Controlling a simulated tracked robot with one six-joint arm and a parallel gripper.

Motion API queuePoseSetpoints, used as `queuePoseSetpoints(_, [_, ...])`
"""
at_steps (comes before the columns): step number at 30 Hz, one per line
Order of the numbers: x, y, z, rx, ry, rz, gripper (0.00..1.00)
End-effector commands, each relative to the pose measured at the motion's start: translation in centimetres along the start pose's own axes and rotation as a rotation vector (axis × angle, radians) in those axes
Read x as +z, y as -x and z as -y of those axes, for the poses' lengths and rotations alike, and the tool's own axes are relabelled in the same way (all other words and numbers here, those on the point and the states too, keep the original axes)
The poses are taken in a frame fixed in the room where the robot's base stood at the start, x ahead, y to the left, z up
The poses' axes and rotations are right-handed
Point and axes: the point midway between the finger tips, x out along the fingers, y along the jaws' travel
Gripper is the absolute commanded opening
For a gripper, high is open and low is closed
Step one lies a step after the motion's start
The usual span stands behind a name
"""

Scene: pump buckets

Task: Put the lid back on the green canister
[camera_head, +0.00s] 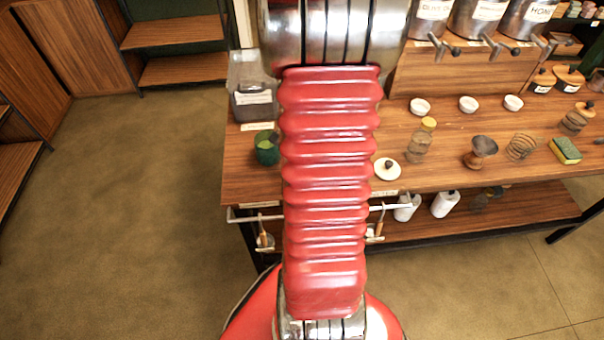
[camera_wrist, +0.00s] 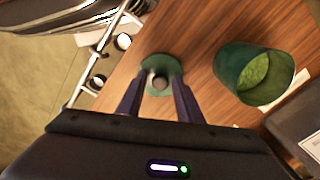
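The green canister (camera_head: 267,148) stands open on the left part of the wooden counter. In the wrist view the canister (camera_wrist: 228,78) is right of my gripper, with lighter green contents inside. A green round lid (camera_wrist: 161,63) with a greyish knob lies on the counter between the canister and the counter's edge. My gripper (camera_wrist: 158,82) is open, its two dark fingertips on either side of the knob and over the lid's near part. I cannot tell how high they are above the lid. In the head view my arm hides the gripper and this lid.
A cream lid (camera_head: 387,170) and a glass bottle (camera_head: 419,141) are right of my arm. A grey labelled container (camera_head: 252,100) stands behind the canister. A metal rail (camera_head: 255,217) with hanging utensils runs along the front edge. Small white bowls (camera_head: 420,106) stand farther back.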

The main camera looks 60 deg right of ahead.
Motion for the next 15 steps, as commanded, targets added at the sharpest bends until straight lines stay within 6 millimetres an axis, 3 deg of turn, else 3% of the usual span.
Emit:
queuePoseSetpoints(3, [0.01, 0.01, 0.00, 0.000, 0.000, 0.000, 0.31])
queuePoseSetpoints(12, [0.02, 0.01, 0.01, 0.000, 0.001, 0.000, 0.11])
queuePoseSetpoints(15, [0.02, 0.04, 0.02, 0.000, 0.001, 0.000, 0.10])
